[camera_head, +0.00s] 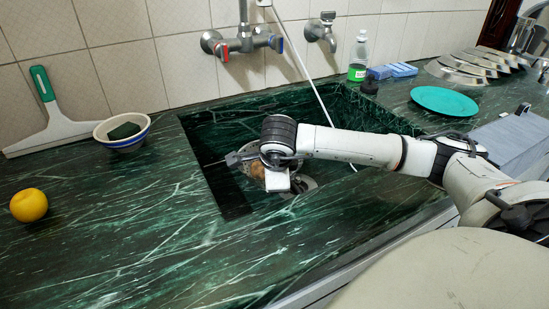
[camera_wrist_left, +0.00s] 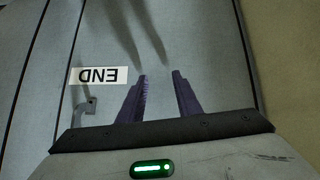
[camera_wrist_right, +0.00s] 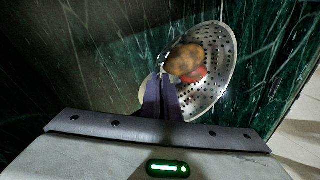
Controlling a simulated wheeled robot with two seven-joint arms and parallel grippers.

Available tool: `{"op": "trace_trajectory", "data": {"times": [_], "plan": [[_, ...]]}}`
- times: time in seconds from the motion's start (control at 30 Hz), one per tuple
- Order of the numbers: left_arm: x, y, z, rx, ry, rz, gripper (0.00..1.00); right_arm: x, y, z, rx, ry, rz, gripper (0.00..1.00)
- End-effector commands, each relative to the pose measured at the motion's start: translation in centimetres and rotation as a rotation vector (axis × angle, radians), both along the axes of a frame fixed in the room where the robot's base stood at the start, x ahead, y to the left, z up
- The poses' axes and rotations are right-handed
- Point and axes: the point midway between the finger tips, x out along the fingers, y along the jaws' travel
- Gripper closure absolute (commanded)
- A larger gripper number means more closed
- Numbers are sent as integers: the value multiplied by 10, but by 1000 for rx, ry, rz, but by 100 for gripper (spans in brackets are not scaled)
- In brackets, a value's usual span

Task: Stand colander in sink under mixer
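The metal colander (camera_wrist_right: 219,70), with holes in its wall, is in the sink (camera_head: 222,188). It looks tilted in the right wrist view and holds a brown potato-like item (camera_wrist_right: 185,60) and a red item (camera_wrist_right: 194,76). My right gripper (camera_wrist_right: 162,84) has its fingers close together at the colander's near rim and appears shut on it. In the head view my right gripper (camera_head: 236,158) and wrist cover much of the colander (camera_head: 246,167). The mixer (camera_head: 245,42) is on the wall above the sink. My left gripper (camera_wrist_left: 160,75) is open and empty before a grey panel.
A bowl with a dark sponge (camera_head: 122,132), a squeegee (camera_head: 52,120) and a yellow fruit (camera_head: 29,205) are left of the sink. A second tap (camera_head: 321,32), bottle (camera_head: 358,56), blue sponges (camera_head: 391,71) and teal plate (camera_head: 444,100) are behind and right.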

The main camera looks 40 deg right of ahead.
Motion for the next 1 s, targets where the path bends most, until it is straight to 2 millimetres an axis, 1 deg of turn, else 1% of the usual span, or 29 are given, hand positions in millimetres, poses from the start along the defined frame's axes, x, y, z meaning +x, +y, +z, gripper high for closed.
{"op": "trace_trajectory", "data": {"times": [0.13, 0.23, 0.47, 0.57, 0.7, 1.0], "plan": [[-2, 0, -5, -3, 3, 2, 69, 0, 0, -21, 0, 0, 1, 100], [-2, 0, -6, -4, 4, 3, 69, 0, 0, -31, 0, -1, 1, 100], [-2, 0, -5, -6, 3, 3, 69, 1, 0, -32, 0, -4, 0, 100], [-2, -1, -8, -7, 1, 4, 69, 1, 0, -35, -1, -3, 1, 100], [-1, -1, -6, -8, 0, 5, 69, 0, 0, -35, 0, 1, 1, 79], [-1, -1, -4, -9, -1, 6, 69, 0, 0, -34, 0, 1, 1, 79]]}}
